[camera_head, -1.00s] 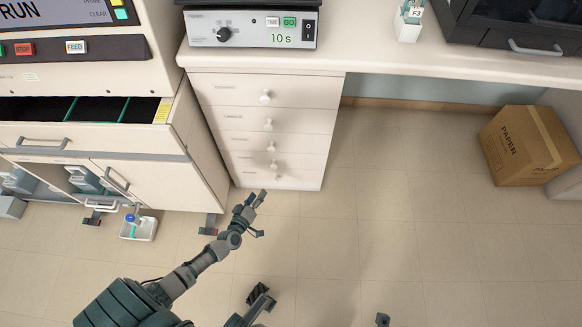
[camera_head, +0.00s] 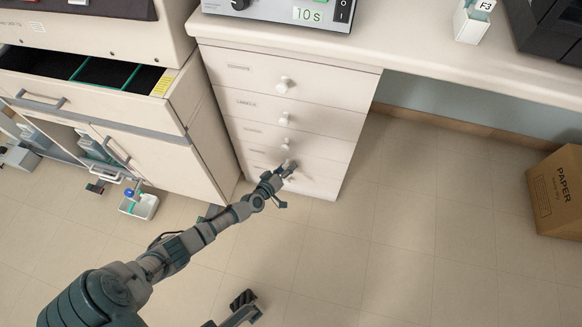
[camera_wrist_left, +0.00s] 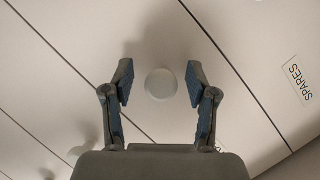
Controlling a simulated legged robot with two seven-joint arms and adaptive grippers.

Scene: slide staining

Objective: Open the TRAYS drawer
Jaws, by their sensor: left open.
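A white drawer unit (camera_head: 306,101) stands under the counter, with a stack of shut drawers and round white knobs. The upper knob (camera_head: 283,84) and the LABELS drawer knob (camera_head: 285,117) show clearly. I cannot read a TRAYS label. My left gripper (camera_head: 289,166) is open at the lower drawers, hiding part of them. In the left wrist view, a round knob (camera_wrist_left: 160,83) lies between the open fingers, with gaps on both sides.
At left, a cabinet (camera_head: 160,165) has an open top drawer with dark compartments (camera_head: 120,76). A small white tray (camera_head: 139,207) is low beside the cabinet. A PAPER box (camera_head: 558,192) stands at right. The floor (camera_head: 400,240) between is clear.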

